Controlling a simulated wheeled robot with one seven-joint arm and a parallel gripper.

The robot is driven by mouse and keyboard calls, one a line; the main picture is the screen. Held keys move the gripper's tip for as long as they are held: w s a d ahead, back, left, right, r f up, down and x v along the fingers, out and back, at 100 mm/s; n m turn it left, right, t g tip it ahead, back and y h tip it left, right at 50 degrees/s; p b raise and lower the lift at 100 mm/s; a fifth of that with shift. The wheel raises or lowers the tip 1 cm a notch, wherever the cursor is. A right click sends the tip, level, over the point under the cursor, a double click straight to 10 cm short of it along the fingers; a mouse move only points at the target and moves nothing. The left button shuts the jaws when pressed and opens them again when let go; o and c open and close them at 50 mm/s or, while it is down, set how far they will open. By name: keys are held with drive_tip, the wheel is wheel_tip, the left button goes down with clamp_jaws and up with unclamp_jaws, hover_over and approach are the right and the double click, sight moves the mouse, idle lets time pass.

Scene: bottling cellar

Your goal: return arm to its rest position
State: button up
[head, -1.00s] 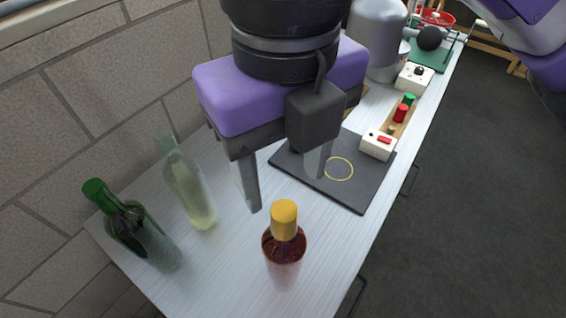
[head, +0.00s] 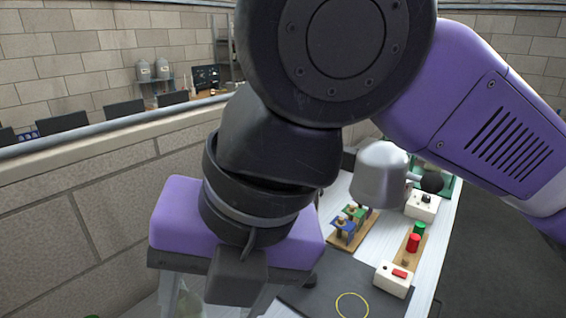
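My gripper (head: 216,300) is at the lower left of the head view, under its purple body. Its two fingers point down and stand wide apart, with nothing seen held between them. The fingertips are at or below the lower edge. My arm rises above it and fills the upper middle and right.
The white bench holds a dark mat (head: 318,296) with a yellow ring, a white switch box (head: 393,279), red (head: 413,243) and green cylinders, a wooden board with blue and green pieces (head: 350,222), and a grey metal vessel (head: 379,175). A block wall (head: 90,210) runs along the left.

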drive_tip(key=w+a+r+m+t+y, duration=0.2)
drive_tip(key=w+a+r+m+y, duration=0.2)
drive_tip(key=a+r+m+y, duration=0.55)
drive_tip(key=w+d+r+m+t+y, duration=0.4)
drive_tip(key=d+r+m+t+y, duration=0.1)
drive_tip(key=r+m+t+y, duration=0.1)
drive_tip(key=w+d+f+m+t+h, duration=0.1)
drive_tip(key=d+f+m+t+h, duration=0.65)
drive_tip(key=d+m, duration=0.3)
drive_tip(key=w+d+f+m+t+h, duration=0.1)
drive_tip(key=d+f+m+t+h, duration=0.6)
drive_tip(key=d+m, duration=0.35)
drive_tip(key=s+d+f+g+h, duration=0.1)
drive_tip(key=s+d+f+g, duration=0.2)
drive_tip(key=s+f, duration=0.6)
drive_tip(key=s+d+f+g+h, duration=0.2)
drive_tip(key=s+d+f+g, duration=0.1)
drive_tip(key=s+f, duration=0.6)
drive_tip(key=s+d+f+g+h, duration=0.2)
drive_tip(key=s+d+f+g, duration=0.1)
drive_tip(key=s+f, duration=0.7)
drive_tip(key=shift+s+d+m, duration=0.45)
drive_tip(key=shift+s+d, duration=0.1)
drive_tip(key=shift+s, duration=0.65)
